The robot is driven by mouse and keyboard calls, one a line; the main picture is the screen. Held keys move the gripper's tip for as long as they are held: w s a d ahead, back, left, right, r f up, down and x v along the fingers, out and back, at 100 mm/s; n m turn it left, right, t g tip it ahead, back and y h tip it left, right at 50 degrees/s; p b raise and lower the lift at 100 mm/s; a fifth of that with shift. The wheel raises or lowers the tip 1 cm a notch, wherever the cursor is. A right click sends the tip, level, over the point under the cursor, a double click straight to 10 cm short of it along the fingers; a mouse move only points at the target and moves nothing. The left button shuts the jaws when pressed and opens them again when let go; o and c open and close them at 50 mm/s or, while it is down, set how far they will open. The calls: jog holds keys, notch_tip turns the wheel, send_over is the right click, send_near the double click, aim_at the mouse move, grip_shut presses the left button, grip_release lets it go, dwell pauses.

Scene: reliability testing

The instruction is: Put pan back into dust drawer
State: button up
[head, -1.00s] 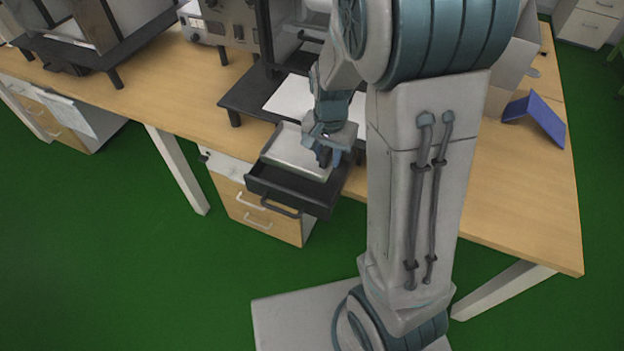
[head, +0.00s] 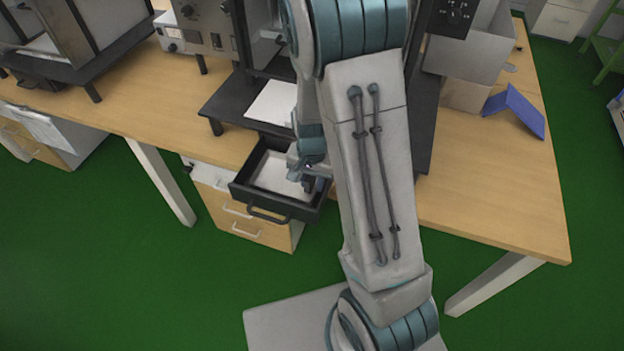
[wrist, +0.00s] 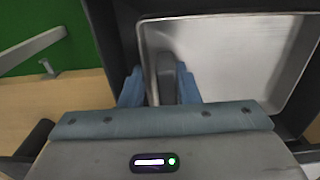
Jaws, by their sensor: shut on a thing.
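The pan (head: 272,176) is a shallow light-grey metal tray. It lies inside the open black dust drawer (head: 272,206), which juts out from under the black machine stand. I cannot tell whether the pan rests fully on the drawer floor.
The black stand (head: 225,115) with a white sheet (head: 272,103) on it is behind the drawer. A wooden cabinet with white handles (head: 240,222) is below. A blue folded piece (head: 517,108) lies at the table's right. The table (head: 490,205) is clear at front right.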

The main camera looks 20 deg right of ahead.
jog(key=o, duration=0.8)
notch_tip(320, 180, up, 11)
jog(key=p, duration=0.1)
jog(key=s+r+n+t, duration=0.1)
jog(key=s+r+n, duration=0.1)
jog(key=s+r, duration=0.1)
jog(key=s+r+n+t, duration=0.1)
jog(key=s+r+n, duration=0.1)
jog(key=s+r, duration=0.2)
jog(key=s+r+n, duration=0.3)
jog(key=s+r, duration=0.1)
jog(key=s, duration=0.3)
jog(key=shift+t, duration=0.4)
